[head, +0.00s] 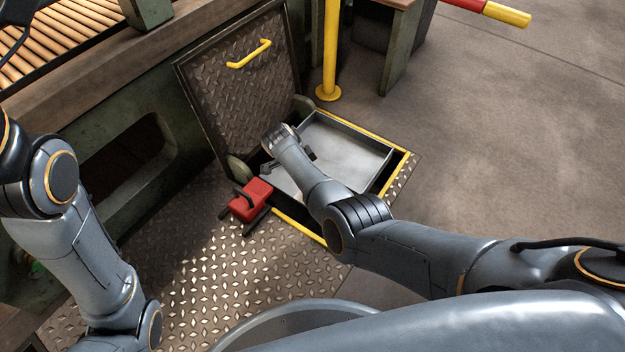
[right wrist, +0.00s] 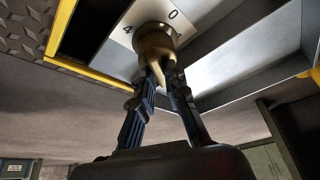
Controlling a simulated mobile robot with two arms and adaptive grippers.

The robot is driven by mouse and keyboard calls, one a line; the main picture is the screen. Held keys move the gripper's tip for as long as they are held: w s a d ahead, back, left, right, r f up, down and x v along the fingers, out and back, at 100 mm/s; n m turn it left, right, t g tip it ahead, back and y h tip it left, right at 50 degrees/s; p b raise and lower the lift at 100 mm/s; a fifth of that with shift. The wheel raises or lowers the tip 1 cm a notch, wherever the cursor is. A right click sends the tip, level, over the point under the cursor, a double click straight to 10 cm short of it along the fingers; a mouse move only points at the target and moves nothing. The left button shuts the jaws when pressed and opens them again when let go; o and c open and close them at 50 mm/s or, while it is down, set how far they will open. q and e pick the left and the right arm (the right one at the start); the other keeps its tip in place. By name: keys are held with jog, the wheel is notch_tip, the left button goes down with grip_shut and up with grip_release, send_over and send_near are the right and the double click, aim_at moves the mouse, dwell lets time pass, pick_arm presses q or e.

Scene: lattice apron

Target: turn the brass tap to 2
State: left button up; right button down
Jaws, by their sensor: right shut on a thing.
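The brass tap (right wrist: 155,45) shows in the right wrist view, in front of a pale dial plate (right wrist: 118,52). The plate carries a 0 at the upper right of the tap and a 4 at its left. Another mark at the tap's right is partly covered and I cannot read it. My right gripper (right wrist: 160,78) is shut on the tap, one finger on each side. Which mark the tap points to is not clear. In the head view my right arm reaches into the floor pit and hides the tap. My left gripper is out of view.
The pit has a yellow-edged rim (head: 388,178), a grey metal tray (head: 345,150) and a raised tread-plate hatch (head: 240,90) with a yellow handle. A red object with black bars (head: 251,200) sits by the near left edge. A yellow post (head: 330,50) stands behind. The floor at right is clear.

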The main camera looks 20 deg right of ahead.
dwell(0.3)
jog(key=c, duration=1.4)
grip_release()
jog(key=shift+o, duration=0.2)
